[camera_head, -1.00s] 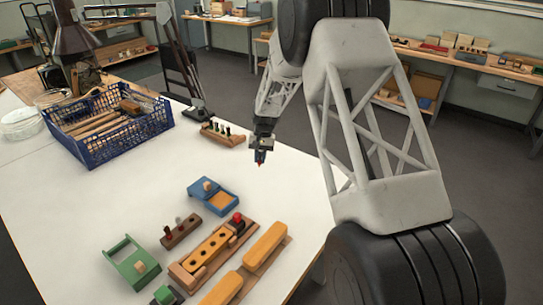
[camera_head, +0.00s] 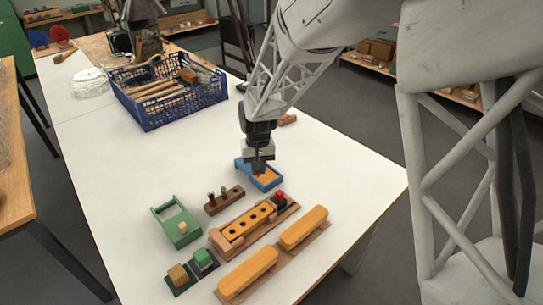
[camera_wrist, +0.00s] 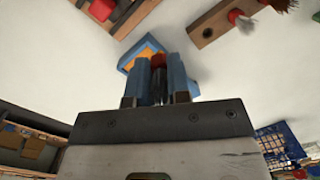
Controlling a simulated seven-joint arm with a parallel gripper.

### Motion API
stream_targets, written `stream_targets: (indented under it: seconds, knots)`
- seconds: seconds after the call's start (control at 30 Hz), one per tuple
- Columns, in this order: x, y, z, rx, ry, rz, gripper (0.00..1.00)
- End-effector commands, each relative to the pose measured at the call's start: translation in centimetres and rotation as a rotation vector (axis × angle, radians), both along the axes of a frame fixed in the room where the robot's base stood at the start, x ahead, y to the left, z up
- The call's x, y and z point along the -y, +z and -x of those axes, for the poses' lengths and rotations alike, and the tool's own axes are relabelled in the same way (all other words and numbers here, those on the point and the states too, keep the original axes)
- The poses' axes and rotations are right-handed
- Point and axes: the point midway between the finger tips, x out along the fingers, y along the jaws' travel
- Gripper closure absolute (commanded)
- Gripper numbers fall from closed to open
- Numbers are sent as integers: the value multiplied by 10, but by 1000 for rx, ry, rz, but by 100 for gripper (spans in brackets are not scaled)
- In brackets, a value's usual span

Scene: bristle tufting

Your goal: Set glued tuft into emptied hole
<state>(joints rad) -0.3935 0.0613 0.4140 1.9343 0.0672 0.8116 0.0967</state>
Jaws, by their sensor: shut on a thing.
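My gripper (camera_head: 259,168) is shut on a tuft (camera_wrist: 158,64), which shows a red end and a dark body between the blue fingers in the wrist view. The gripper points down over the blue tray (camera_head: 246,172) with an orange pad. That tray also shows behind the fingertips in the wrist view (camera_wrist: 131,61). Whether the tuft touches the pad I cannot tell. The yellow-orange block (camera_head: 230,234) with a row of dark holes lies in front of the tray, clear of the gripper. Which hole is the emptied one I cannot tell.
A brown rack (camera_head: 212,207) with tufts stands left of the block. A red knob (camera_head: 280,196) stands at the block's right end. Two yellow brush bodies (camera_head: 304,227), a green holder (camera_head: 165,220) and small green and tan blocks lie around. A blue basket (camera_head: 150,112) stands behind.

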Motion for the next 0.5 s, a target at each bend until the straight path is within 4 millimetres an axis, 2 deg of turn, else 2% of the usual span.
stream_targets:
  seconds: [0.1,0.3,0.5]
  knots:
    - [-13,4,34,21,57,2,100]
    - [-27,9,83,57,144,5,100]
    - [-33,11,119,82,206,3,100]
